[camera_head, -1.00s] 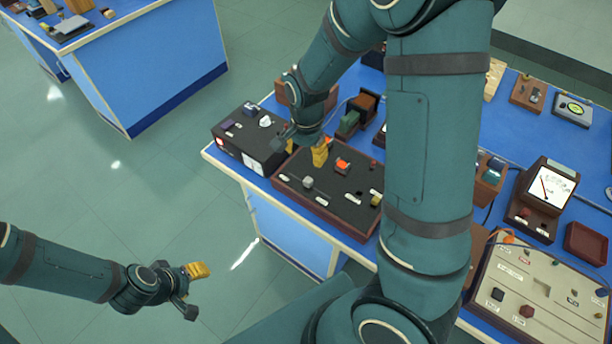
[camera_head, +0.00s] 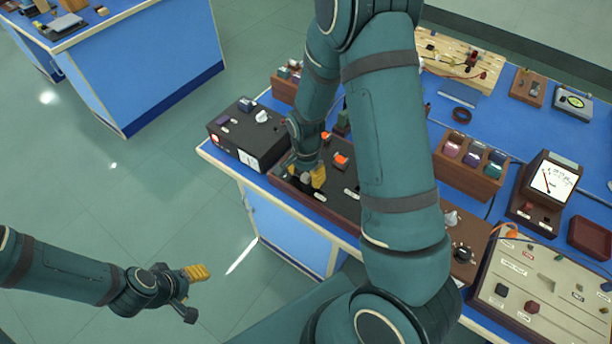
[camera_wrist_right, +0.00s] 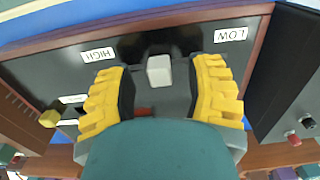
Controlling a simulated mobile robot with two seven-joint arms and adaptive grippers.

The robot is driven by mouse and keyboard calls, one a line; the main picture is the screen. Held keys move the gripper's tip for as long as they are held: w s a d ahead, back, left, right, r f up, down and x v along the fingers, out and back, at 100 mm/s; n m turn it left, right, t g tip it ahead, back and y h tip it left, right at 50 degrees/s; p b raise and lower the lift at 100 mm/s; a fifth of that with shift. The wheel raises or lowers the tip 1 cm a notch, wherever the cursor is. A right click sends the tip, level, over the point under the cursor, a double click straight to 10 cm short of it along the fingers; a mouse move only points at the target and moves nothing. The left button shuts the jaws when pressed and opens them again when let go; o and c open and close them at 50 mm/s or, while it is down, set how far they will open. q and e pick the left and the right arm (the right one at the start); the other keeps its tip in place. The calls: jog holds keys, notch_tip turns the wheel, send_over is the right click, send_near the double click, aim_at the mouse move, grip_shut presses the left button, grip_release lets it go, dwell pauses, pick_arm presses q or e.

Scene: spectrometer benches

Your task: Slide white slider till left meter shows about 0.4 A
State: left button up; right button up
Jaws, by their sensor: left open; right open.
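The white slider (camera_wrist_right: 158,70) stands up from a dark panel (camera_wrist_right: 60,70) between labels reading HIGH and LOW. In the right wrist view my right gripper (camera_wrist_right: 160,92) is open, with one yellow finger on each side of the slider and a gap to both. In the head view my right gripper (camera_head: 307,182) is low over the dark panel's left part. My left gripper (camera_head: 195,292) is open and empty over the floor. A dial meter (camera_head: 552,182) stands on the right of the bench; its scale is too small to read. I cannot tell whether it is the left meter.
A black box (camera_head: 246,138) stands just left of the panel. A brown rack (camera_head: 468,168) and a pale control board (camera_head: 545,285) are to the right. My right arm covers the middle of the bench. Open floor lies left of the bench.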

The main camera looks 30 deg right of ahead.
aim_at(320, 189)
jog(key=shift+f, duration=0.35)
jog(key=shift+c, duration=0.4)
grip_shut()
jog(key=s, duration=0.1)
jog(key=s+d, duration=0.1)
jog(key=s, duration=0.1)
jog(key=s+d, duration=0.1)
jog(key=shift+s, duration=0.4)
jog(key=shift+w+a, duration=0.15)
jog(key=shift+w, duration=0.05)
jog(key=shift+o, duration=0.4)
grip_release()
